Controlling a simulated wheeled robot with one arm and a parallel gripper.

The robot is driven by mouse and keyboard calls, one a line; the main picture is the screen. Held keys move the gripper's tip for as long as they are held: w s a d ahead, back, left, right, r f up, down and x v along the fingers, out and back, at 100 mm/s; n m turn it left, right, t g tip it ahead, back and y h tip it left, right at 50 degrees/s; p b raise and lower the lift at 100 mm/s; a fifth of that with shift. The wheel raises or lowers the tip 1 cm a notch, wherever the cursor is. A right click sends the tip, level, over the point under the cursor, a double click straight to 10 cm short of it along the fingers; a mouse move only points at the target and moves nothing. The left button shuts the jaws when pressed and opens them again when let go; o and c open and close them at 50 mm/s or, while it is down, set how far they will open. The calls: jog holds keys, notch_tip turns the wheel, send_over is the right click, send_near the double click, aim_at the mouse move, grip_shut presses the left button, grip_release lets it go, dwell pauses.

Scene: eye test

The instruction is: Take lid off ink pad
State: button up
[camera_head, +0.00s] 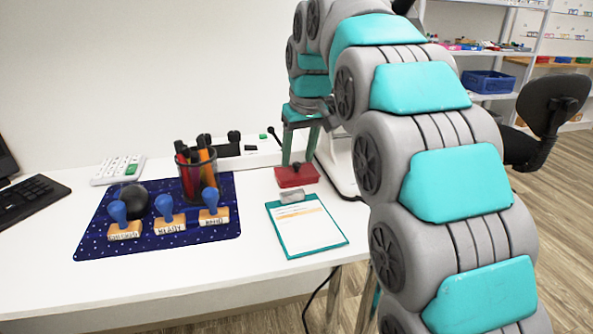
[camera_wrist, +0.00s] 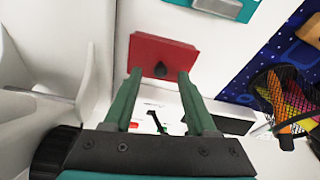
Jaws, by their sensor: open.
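The red ink pad (camera_head: 298,179) sits on the white desk, and it also shows in the wrist view (camera_wrist: 150,53).
A teal clipboard (camera_head: 273,212) lies just in front of the pad. A white device (camera_head: 340,165) stands close on its right. To the left, a navy mat (camera_head: 100,243) bears three stamps and a mesh pen cup (camera_head: 201,184).

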jog(key=shift+x, duration=0.85)
jog(key=shift+c, duration=0.3)
grip_shut()
